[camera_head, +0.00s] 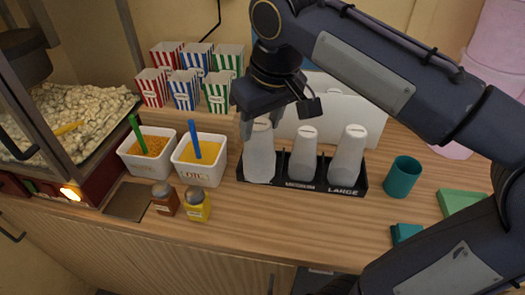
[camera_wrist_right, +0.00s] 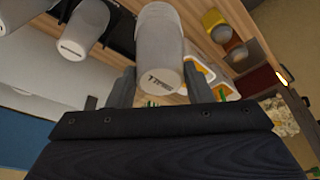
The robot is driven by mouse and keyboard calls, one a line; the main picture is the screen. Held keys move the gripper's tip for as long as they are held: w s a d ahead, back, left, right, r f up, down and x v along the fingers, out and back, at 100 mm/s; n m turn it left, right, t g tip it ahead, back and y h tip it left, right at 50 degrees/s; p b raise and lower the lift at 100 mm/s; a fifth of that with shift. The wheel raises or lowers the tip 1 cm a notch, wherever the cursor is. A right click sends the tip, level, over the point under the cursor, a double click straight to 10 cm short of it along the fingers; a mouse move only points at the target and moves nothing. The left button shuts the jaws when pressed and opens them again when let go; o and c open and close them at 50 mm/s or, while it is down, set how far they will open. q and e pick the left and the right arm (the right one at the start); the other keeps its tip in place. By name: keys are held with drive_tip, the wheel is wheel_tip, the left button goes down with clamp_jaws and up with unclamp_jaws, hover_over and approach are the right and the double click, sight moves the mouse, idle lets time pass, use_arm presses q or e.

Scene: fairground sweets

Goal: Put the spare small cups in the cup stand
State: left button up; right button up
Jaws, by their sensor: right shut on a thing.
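The black cup stand (camera_head: 300,183) sits on the wooden counter, with MEDIUM and LARGE readable on its front. Upside-down pale cups stand in its middle place (camera_head: 303,155) and right place (camera_head: 348,157). My right gripper (camera_head: 268,118) is above the left place, shut on a pale small cup (camera_head: 260,158). This cup is upside down, over or in the left place; I cannot tell whether it rests on the stand. It hides the left label. In the right wrist view the small cup (camera_wrist_right: 160,50) is between the two fingers. My left gripper is not in view.
Left of the stand are two white tubs (camera_head: 200,172) with scoops, and two shakers (camera_head: 197,205). Striped popcorn boxes (camera_head: 185,90) stand behind them. A white box (camera_head: 340,92) is behind the stand. A teal cup (camera_head: 402,178) is to its right.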

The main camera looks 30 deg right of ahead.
drive_tip(key=w+d+f, duration=0.6)
drive_tip(key=w+f, duration=0.4)
drive_tip(key=f, duration=0.2)
drive_tip(key=shift+w+d+f+p, duration=0.15)
drive_tip(key=shift+w+d+p, duration=0.15)
drive_tip(key=shift+p, duration=0.15)
drive_tip(key=shift+f, duration=0.1)
drive_tip(key=shift+f, duration=0.15)
drive_tip(key=o, duration=1.3)
drive_tip(key=shift+c, duration=0.2)
